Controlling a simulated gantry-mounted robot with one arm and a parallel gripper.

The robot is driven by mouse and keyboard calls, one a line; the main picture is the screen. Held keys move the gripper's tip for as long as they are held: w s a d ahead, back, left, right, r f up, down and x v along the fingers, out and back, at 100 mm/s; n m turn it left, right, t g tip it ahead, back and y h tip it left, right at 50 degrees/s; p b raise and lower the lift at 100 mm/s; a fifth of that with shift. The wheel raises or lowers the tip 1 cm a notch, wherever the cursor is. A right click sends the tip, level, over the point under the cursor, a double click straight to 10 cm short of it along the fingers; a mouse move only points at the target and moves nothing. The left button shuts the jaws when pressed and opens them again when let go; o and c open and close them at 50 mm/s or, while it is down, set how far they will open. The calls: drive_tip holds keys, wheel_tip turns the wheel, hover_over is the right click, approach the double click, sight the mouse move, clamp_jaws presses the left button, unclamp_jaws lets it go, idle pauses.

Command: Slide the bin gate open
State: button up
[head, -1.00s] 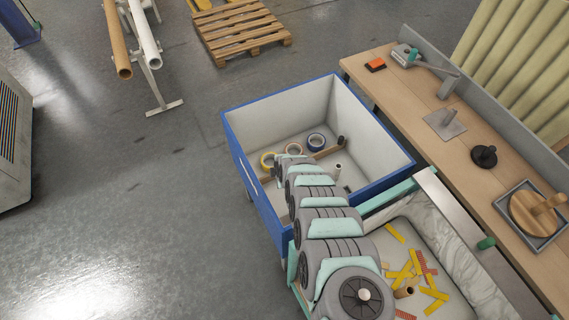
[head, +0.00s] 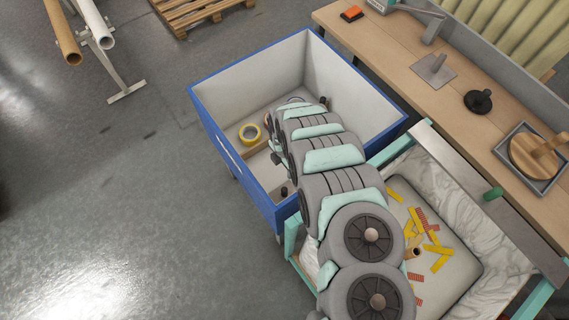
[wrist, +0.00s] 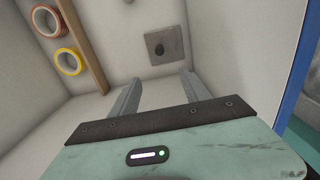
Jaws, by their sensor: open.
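The blue bin (head: 228,150) with pale inner walls stands in the middle of the head view. A wooden bar (wrist: 84,48) crosses its floor and may be the gate; I cannot tell for sure. In the head view my arm covers most of that bar. My gripper (wrist: 160,92) is open and empty inside the bin, to the right of the bar in the wrist view, with nothing between its fingers. In the head view the arm mostly hides it.
A yellow tape roll (wrist: 69,61) and a reddish one (wrist: 46,20) lie left of the bar. A square grey plate with a dark centre (wrist: 165,45) lies beyond the fingertips. A wooden bench (head: 400,75) and a tray with yellow strips (head: 460,258) stand right of the bin.

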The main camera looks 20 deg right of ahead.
sight(284, 189)
wheel_tip(284, 189, down, 27)
drive_tip(key=b, duration=2)
drive_tip(key=shift+r+b, duration=0.2)
drive_tip(key=shift+b, duration=0.15)
clamp_jaws()
drive_tip(key=shift+w, duration=0.1)
